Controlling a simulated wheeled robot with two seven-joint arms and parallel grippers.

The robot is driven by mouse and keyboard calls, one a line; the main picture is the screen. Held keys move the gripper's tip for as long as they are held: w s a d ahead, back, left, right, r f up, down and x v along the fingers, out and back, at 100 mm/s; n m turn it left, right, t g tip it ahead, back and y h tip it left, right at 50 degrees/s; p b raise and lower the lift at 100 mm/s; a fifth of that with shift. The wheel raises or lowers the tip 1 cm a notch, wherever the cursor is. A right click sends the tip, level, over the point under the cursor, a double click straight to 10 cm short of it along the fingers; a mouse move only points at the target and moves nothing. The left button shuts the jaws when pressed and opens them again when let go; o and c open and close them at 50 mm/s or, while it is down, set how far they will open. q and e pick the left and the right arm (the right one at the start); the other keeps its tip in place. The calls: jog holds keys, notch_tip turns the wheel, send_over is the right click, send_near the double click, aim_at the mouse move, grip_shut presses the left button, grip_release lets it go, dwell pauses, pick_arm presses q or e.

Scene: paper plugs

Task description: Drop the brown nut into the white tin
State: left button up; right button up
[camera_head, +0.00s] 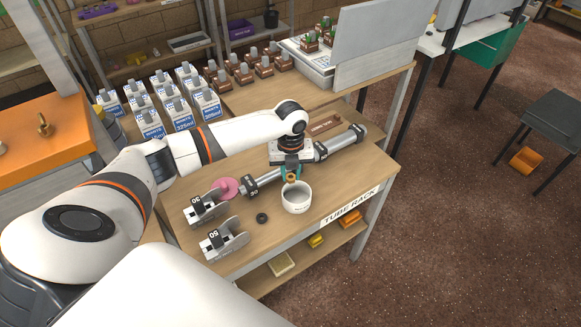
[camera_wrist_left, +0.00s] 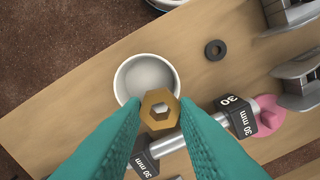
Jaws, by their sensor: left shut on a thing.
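The brown nut (camera_wrist_left: 160,110) is a hexagonal ring held between the teal fingertips of my left gripper (camera_wrist_left: 160,122). In the head view the nut (camera_head: 291,178) shows small below my left gripper (camera_head: 290,172), at the far rim of the white tin. The white tin (camera_head: 296,199) is a round open cup standing upright on the wooden table. In the left wrist view the tin (camera_wrist_left: 128,92) looks empty, and the nut overlaps its near right rim. The height of the nut above the tin is hard to tell. My right gripper is not in view.
A grey tube (camera_head: 262,180) marked 30 mm lies behind the tin, with a pink piece (camera_head: 226,187) near its left end. A black ring (camera_head: 262,217) and grey clamps (camera_head: 224,238) are left of the tin. The table's front edge, labelled TUBE RACK (camera_head: 350,205), is close by.

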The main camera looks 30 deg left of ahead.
aim_at(290, 176)
pick_arm(q)
jog(key=shift+f+b, duration=3)
jog(key=o, duration=1)
jog(key=shift+r, duration=0.1)
notch_tip(290, 176, up, 12)
jog(key=shift+b, duration=0.5)
